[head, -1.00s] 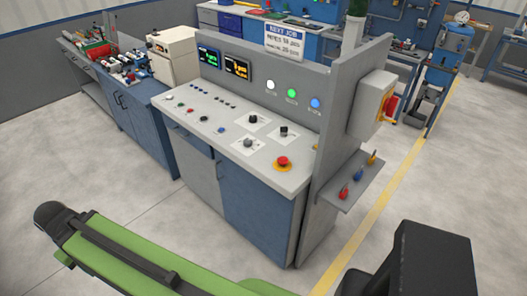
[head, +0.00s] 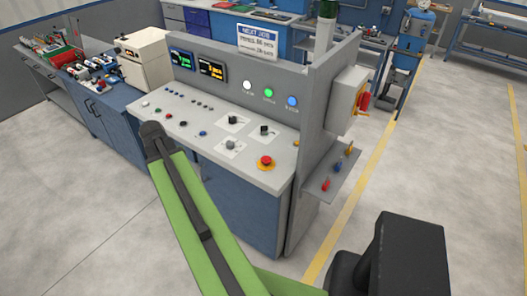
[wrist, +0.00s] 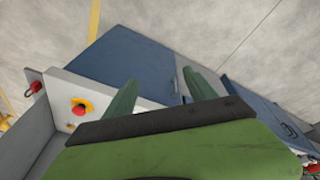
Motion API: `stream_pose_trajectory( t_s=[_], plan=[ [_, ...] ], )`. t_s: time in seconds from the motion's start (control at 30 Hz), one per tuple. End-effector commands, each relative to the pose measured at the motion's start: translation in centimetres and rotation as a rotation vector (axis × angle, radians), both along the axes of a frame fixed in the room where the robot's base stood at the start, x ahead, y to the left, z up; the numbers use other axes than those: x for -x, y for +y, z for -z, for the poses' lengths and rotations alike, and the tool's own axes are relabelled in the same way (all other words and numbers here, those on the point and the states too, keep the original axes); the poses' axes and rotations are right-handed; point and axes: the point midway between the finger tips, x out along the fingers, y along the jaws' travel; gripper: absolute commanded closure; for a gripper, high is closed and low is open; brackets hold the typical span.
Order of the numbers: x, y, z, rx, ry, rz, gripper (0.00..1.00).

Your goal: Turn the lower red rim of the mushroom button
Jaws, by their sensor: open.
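The mushroom button (head: 265,162) is red, on a yellow round base, at the front right corner of the grey control panel top. It also shows in the wrist view (wrist: 79,109), left of my gripper. My gripper (wrist: 158,88) is open, with two green fingers apart and nothing between them. It is in front of the blue cabinet doors, apart from the button. In the head view my green arm reaches up toward the panel's front edge, left of the button; the fingers cannot be made out there. The button's lower rim is too small to make out.
Knobs and small buttons (head: 230,145) cover the panel top. A grey side wall (head: 318,130) rises right of the button, with a red-handled switch box (head: 350,100) and a small shelf (head: 330,180) of coloured handles. Floor in front is clear.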

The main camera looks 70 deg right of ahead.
Motion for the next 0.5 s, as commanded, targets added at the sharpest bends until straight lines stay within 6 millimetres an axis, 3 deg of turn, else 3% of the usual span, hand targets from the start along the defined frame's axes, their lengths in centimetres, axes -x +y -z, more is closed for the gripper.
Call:
stream_pose_trajectory(
  t_s=[0.03, 0.1, 0.2, 0.33, 0.5],
  plan=[
    [3.4, -5.2, -2.1, 0.029, -0.016, 0.151, 0.35],
    [8.1, -10.8, -3.4, 0.069, -0.037, 0.338, 0.35],
    [14.4, -16.5, -4.8, 0.119, -0.061, 0.551, 0.35],
    [19.8, -20.4, -5.8, 0.162, -0.079, 0.717, 0.35],
    [21.8, -21.6, -5.9, 0.178, -0.088, 0.776, 0.35]
  ],
)
